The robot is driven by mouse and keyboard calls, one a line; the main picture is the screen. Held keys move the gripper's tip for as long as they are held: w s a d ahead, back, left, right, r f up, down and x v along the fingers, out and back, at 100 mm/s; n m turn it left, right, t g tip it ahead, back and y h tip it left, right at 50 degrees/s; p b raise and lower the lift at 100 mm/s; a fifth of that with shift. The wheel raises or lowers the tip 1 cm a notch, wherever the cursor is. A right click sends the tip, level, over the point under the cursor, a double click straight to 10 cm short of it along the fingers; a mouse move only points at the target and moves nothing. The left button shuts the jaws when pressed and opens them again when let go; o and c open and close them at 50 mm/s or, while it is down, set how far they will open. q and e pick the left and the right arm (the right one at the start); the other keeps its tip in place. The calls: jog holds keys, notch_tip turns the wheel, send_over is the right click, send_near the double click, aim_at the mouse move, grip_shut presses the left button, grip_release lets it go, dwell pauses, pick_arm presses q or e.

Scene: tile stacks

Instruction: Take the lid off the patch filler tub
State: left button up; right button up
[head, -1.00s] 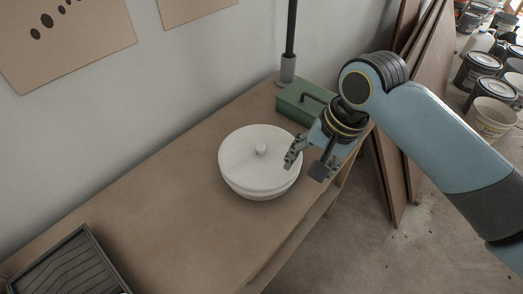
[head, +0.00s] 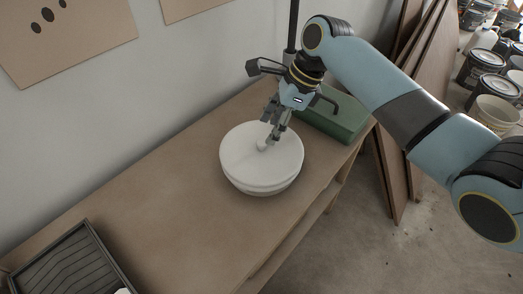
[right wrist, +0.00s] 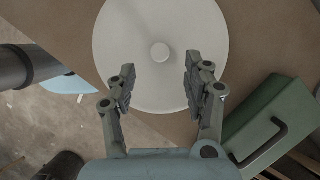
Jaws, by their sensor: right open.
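The white round patch filler tub (head: 262,188) stands upright on the workbench, with its white lid (head: 240,150) on top. A small round knob (head: 262,145) sits at the lid's centre; it also shows in the right wrist view (right wrist: 160,53). My right gripper (head: 272,138) is over the lid, close to the knob. In the right wrist view its two fingers (right wrist: 157,85) are spread wide and empty, with the knob centred just beyond the tips. I cannot tell whether a finger touches the lid. My left gripper is not seen.
A green toolbox (head: 335,120) with a dark handle stands right behind the tub. A dark ridged tray (head: 68,262) lies at the bench's near left. The bench (head: 170,190) between them is clear. Boards lean beyond the bench's right end.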

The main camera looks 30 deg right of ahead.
aim_at(262, 142)
jog(key=x, duration=0.5)
jog(key=shift+w+a+b, duration=0.1)
jog(key=shift+a+b, duration=0.05)
jog(key=shift+b, duration=0.25)
grip_shut()
